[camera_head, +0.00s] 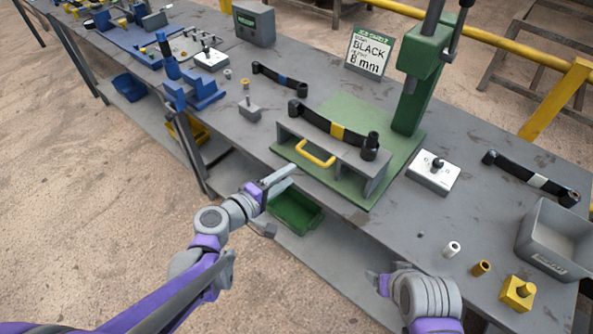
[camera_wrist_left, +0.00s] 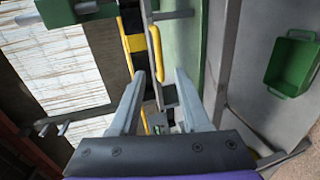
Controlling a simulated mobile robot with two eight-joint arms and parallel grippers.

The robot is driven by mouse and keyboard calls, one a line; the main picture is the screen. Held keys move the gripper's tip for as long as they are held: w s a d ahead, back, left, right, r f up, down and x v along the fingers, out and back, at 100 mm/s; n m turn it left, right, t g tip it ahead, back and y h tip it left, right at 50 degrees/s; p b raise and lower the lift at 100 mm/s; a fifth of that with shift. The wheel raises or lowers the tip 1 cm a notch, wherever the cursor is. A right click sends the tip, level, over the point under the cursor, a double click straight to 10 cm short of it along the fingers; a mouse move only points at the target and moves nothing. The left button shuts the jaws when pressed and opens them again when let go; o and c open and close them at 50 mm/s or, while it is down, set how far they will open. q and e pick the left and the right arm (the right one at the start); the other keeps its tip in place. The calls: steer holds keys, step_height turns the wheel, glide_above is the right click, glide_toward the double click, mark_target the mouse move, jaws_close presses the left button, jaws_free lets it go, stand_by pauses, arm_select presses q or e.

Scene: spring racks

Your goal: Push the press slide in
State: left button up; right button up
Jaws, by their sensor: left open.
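The press slide (camera_head: 376,183) is a grey block with a yellow handle (camera_head: 316,154) on its front, sitting on the green press base (camera_head: 408,160). A black leaf spring (camera_head: 312,119) with a yellow band lies across its top. My left gripper (camera_head: 287,177) is open and empty, in front of and below the handle, apart from it in the head view. In the left wrist view, the open fingers (camera_wrist_left: 160,75) point towards the yellow handle (camera_wrist_left: 156,52). My right gripper (camera_head: 377,283) is low near the table's front edge; its fingers are mostly hidden.
The green press column (camera_head: 418,90) stands behind the slide. A job card (camera_head: 370,52) stands behind it. A white switch box (camera_head: 433,173), another black spring (camera_head: 530,177) and a grey bin (camera_head: 555,240) lie to the right. A green bin (camera_head: 296,211) sits below the table top.

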mark_target(309, 158)
arm_select(q)
steer(key=x, duration=1.1)
steer(key=shift+w+a+r, duration=0.1)
steer(key=shift+w, duration=0.15)
jaws_close()
stand_by(1.1)
